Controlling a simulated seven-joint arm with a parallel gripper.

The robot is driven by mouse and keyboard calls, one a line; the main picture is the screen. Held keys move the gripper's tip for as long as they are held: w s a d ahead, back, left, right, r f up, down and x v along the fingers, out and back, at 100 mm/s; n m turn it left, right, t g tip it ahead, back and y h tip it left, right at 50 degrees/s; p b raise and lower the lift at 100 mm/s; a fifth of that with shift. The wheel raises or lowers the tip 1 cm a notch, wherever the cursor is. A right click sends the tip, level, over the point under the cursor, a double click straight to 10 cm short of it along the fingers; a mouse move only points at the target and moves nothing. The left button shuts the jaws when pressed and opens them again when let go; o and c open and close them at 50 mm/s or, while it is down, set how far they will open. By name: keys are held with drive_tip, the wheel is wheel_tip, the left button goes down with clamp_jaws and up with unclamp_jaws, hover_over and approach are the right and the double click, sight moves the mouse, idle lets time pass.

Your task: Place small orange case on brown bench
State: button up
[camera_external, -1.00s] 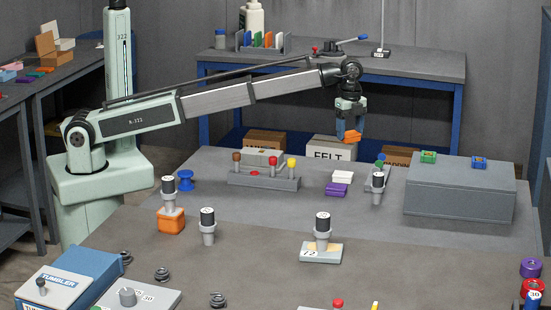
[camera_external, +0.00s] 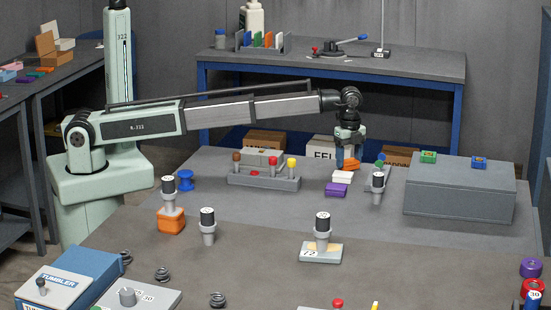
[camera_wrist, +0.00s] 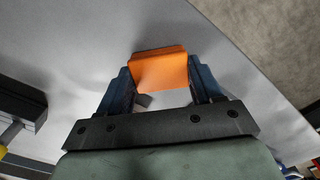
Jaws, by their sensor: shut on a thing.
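The small orange case (camera_external: 347,165) is held between the fingers of my gripper (camera_external: 349,157), low over the grey part of the big worktop. It is just behind the white block (camera_external: 343,177) in the external view; I cannot tell whether it touches anything below. In the wrist view the orange case (camera_wrist: 160,70) sits between the two dark blue fingers of my gripper (camera_wrist: 160,84). The brown bench surface (camera_external: 265,262) forms the front part of the worktop, nearer the camera than the case.
A purple block (camera_external: 336,190) lies before the white one. A black-capped post (camera_external: 377,188) stands to the right, near a large grey box (camera_external: 459,190). A lever block (camera_external: 264,179) stands left. A larger orange block (camera_external: 171,222) is under another post.

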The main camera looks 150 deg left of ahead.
sight(349, 161)
drive_tip(key=shift+f, duration=0.1)
drive_tip(key=o, duration=1.1)
wheel_tip(349, 161, up, 12)
drive_tip(key=shift+r, duration=0.1)
